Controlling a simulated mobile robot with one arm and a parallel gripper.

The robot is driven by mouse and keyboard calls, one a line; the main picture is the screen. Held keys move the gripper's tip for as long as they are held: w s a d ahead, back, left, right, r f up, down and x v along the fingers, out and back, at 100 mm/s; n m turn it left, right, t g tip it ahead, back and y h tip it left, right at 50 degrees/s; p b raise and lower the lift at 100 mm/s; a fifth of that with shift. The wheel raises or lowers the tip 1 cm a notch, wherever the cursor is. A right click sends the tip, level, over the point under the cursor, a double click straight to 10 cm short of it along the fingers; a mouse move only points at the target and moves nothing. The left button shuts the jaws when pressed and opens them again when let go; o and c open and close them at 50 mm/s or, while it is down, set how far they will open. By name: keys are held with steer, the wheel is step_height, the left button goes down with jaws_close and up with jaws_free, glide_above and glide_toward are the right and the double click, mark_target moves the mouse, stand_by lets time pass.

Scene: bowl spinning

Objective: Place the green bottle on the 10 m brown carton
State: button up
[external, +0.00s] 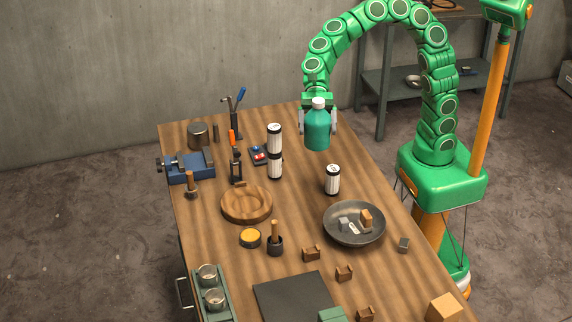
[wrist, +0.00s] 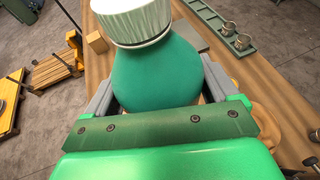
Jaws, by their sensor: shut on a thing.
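The green bottle (external: 317,132) with a white cap is held upright above the far right part of the table. My gripper (external: 318,121) is shut on its sides. In the wrist view the bottle (wrist: 155,75) fills the space between the gripper's fingers (wrist: 158,88). A plain light-brown box (external: 444,308), perhaps the brown carton, sits at the near right corner of the table, well away from the bottle. It also shows in the wrist view (wrist: 96,42). No 10 m marking is readable on it.
The surface left of the light-brown box has some bare wood.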

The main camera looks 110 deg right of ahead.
steer(key=s+a+n+g, duration=0.2)
steer(key=s+a+g, duration=0.15)
steer(key=a, duration=0.95)
steer(key=s+a+n+g, duration=0.2)
steer(key=s+a, duration=0.3)
steer(key=a, duration=0.8)
steer(key=s+a+n+g, duration=0.4)
steer(key=s+a, duration=1.3)
glide_above(447, 305)
steer(key=shift+f, duration=8.95)
steer(key=shift+f, duration=0.15)
steer(key=o, duration=1.3)
